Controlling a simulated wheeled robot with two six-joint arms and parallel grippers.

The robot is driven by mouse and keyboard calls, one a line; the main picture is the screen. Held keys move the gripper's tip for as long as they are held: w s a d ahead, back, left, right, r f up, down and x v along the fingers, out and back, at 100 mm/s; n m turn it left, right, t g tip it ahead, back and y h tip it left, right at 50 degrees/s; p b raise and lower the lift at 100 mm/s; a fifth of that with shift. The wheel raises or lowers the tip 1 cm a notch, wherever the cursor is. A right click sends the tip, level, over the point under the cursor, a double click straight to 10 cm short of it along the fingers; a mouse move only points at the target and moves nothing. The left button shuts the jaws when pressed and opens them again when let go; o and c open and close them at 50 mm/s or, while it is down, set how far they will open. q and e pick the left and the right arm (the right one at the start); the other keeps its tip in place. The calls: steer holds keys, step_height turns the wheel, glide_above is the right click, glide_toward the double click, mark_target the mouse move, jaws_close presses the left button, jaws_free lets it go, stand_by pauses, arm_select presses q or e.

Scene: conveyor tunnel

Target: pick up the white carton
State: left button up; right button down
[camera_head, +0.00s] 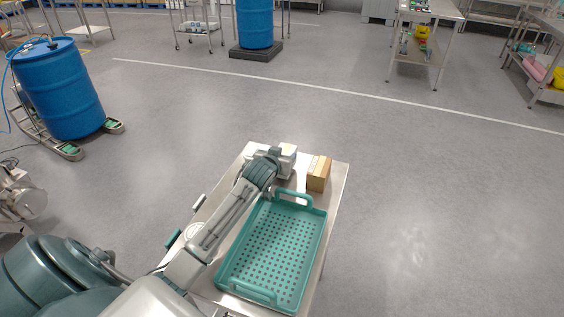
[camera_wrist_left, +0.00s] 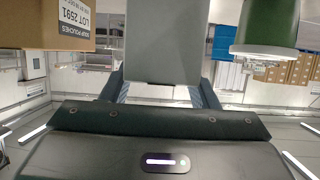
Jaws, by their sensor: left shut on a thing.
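The white carton (camera_head: 289,153) is at the far end of the metal table (camera_head: 338,180), partly hidden by my left wrist. My left gripper (camera_head: 279,161) is shut on it. In the left wrist view the carton shows as a plain grey block (camera_wrist_left: 163,42) between the two fingers (camera_wrist_left: 158,88). I cannot tell whether the carton touches the table or is lifted. My right gripper is in neither view.
A brown cardboard box (camera_head: 318,174) stands just right of the carton; its label shows in the left wrist view (camera_wrist_left: 45,26). A teal perforated tray (camera_head: 270,250) with raised handles lies nearer on the table. A blue drum (camera_head: 58,88) stands far left. Open floor surrounds the table's right side.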

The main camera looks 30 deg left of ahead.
arm_select(q)
steer(key=shift+r, duration=0.7)
steer(key=s+a+b, duration=0.1)
steer(key=s+a, duration=0.1)
steer(key=s, duration=0.5)
steer(key=s+a+r+b, duration=0.1)
steer(key=s+a+b, duration=0.1)
steer(key=s, duration=0.6)
steer(key=shift+s+a+r, duration=0.15)
steer(key=shift+a+r, duration=0.15)
